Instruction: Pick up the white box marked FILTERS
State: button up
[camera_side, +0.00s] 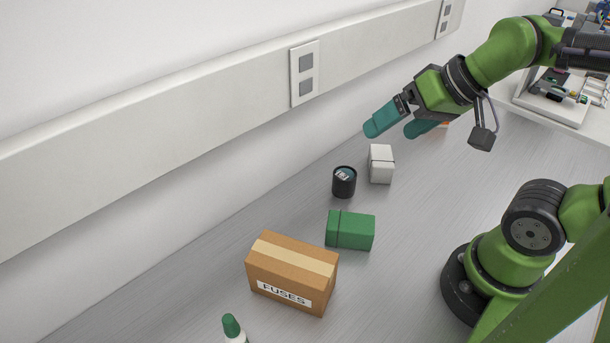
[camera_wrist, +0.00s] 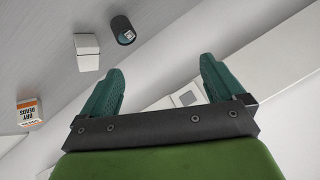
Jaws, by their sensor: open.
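A small white box (camera_side: 381,168) with a dark line around it sits on the grey bench, just behind and right of a black cylinder. It also shows in the wrist view (camera_wrist: 87,58), up and left of my fingers. No FILTERS marking is legible on it in either view. My gripper (camera_side: 394,128) has its two teal fingers spread and nothing between them. It hangs above the bench, above the white box in the side picture and apart from it. In the wrist view my gripper (camera_wrist: 161,66) also shows wide open.
The black cylinder (camera_side: 344,184) stands close to the white box. A green box (camera_side: 349,231), a brown FUSES carton (camera_side: 291,274) and a green-capped bottle (camera_side: 232,328) are nearer the camera. An orange and white DRY BEADS box (camera_wrist: 29,113) lies left. A wall with a socket rail (camera_side: 230,88) borders the bench.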

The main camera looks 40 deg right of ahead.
jog(key=shift+c, duration=0.2)
dwell(0.3)
jog(key=shift+c, duration=0.5)
jog(key=m+g+h, duration=0.2)
jog(key=m+g, duration=0.4)
jog(key=g, duration=0.1)
send_over(382, 155)
notch_tip(382, 155, down, 8)
jog(key=f, duration=1)
jog(key=shift+s+d+f, duration=0.1)
jog(key=shift+d+f, duration=0.1)
jog(key=shift+f, duration=0.15)
jog(key=shift+a+f, duration=0.2)
jog(key=shift+f, duration=2.5)
jog(key=shift+c, duration=0.3)
